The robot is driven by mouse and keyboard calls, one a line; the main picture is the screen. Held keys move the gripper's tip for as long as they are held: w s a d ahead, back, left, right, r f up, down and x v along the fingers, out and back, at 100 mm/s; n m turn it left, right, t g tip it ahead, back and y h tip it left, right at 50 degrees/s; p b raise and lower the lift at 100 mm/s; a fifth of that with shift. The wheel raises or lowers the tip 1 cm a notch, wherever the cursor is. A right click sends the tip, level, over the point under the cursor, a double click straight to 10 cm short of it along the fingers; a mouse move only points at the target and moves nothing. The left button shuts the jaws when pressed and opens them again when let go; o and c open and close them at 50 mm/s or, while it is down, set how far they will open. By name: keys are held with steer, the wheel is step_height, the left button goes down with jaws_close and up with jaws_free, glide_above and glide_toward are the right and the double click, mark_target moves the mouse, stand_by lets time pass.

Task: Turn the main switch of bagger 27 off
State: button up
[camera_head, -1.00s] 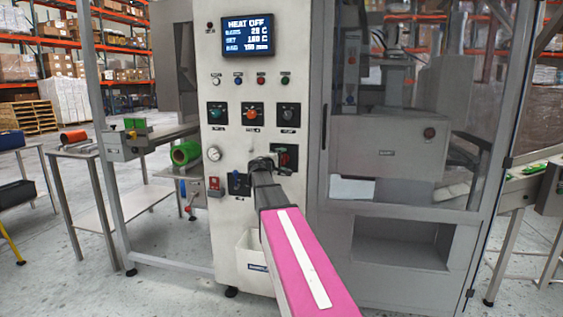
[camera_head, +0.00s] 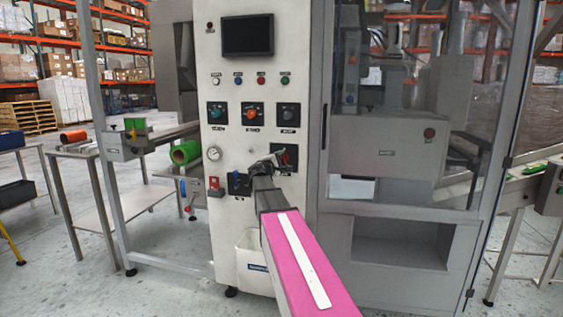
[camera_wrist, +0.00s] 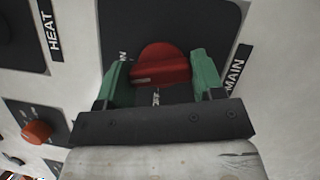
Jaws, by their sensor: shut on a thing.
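The main switch is a red rotary knob (camera_wrist: 163,60) on a dark plate marked MAIN in the wrist view. My gripper (camera_wrist: 160,66) has a green finger on each side of the knob and is shut on it. In the head view my gripper (camera_head: 270,162) reaches the dark switch plate (camera_head: 291,153) on the white control panel (camera_head: 232,134) and hides most of the knob. The panel's display (camera_head: 247,36) is dark. The knob's exact pointing direction is hard to read.
An orange-red knob (camera_wrist: 38,132) and a HEAT label (camera_wrist: 48,31) are near the switch in the wrist view.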

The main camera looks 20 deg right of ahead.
steer(key=n+t, duration=0.1)
steer(key=n, duration=0.3)
steer(key=n+t, duration=0.2)
steer(key=n, duration=0.2)
steer(key=shift+s+f+n+t, duration=0.1)
steer(key=shift+f+n+t, duration=0.05)
steer(key=shift+n+t, duration=0.2)
steer(key=n+t+y, duration=0.1)
steer(key=n+t, duration=0.1)
steer(key=n, duration=0.3)
steer(key=shift+d, duration=0.1)
steer(key=shift+n+t+y, duration=0.55)
steer(key=shift+n+y, duration=0.05)
steer(key=shift+n, duration=0.75)
steer(key=shift+n+t+y, duration=0.5)
steer(key=shift+n+y, duration=0.1)
steer(key=shift+n, duration=0.7)
steer(key=o, duration=0.9)
steer(key=shift+s, duration=0.15)
steer(key=v, duration=1)
steer(key=shift+s+f, duration=0.2)
